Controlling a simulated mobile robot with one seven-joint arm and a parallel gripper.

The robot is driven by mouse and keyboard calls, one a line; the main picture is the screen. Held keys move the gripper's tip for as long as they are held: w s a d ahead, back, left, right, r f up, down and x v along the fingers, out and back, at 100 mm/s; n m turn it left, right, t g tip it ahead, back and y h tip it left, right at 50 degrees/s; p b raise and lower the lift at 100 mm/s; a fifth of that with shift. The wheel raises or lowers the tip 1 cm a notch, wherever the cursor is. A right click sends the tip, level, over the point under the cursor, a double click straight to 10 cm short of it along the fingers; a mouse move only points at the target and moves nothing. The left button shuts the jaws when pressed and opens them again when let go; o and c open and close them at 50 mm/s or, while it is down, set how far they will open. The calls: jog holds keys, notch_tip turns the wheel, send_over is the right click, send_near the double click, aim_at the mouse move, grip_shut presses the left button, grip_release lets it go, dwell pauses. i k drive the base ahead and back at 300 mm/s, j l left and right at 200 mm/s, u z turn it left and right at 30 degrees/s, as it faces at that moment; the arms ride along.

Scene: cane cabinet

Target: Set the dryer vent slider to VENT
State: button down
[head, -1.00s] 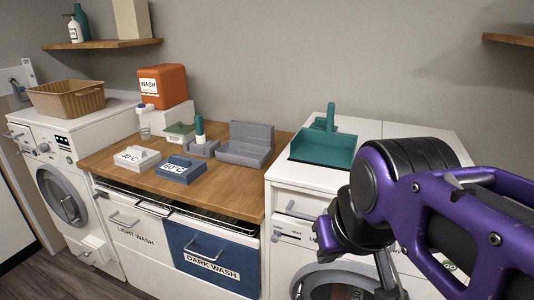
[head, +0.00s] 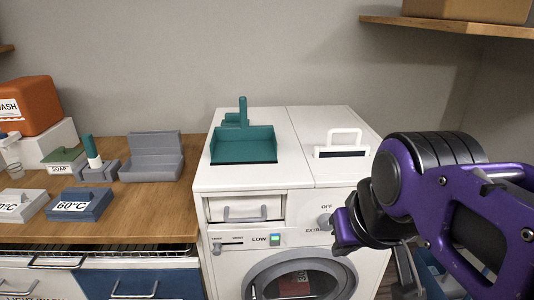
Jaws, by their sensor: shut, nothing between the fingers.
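The white dryer (head: 203,185) stands right of the wooden counter, with a round door at its front. A small grey slider (head: 217,249) sits at the left end of its front panel, below a drawer handle. Two tiny labels are above the slider; I cannot read them or tell its setting. My gripper (head: 408,282) is at the lower right, in front of the dryer and well right of the slider, touching nothing that I can see. It is shut and empty, partly hidden by my purple arm.
The panel also has a lit green display (head: 275,240) and a dial (head: 325,221). A teal tray (head: 243,146) and a white-handled filter (head: 342,142) are on top. A shelf (head: 400,27) is at upper right. The space before the slider looks clear.

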aim_at(216, 252)
jog(key=u, duration=0.65)
jog(key=j+u, duration=0.1)
jog(key=k+j+z, duration=0.3)
jog(key=j+z, duration=0.15)
jog(key=z, duration=0.45)
jog(key=u, duration=0.65)
jog(key=i+l+u, duration=0.15)
jog(key=l, duration=0.15)
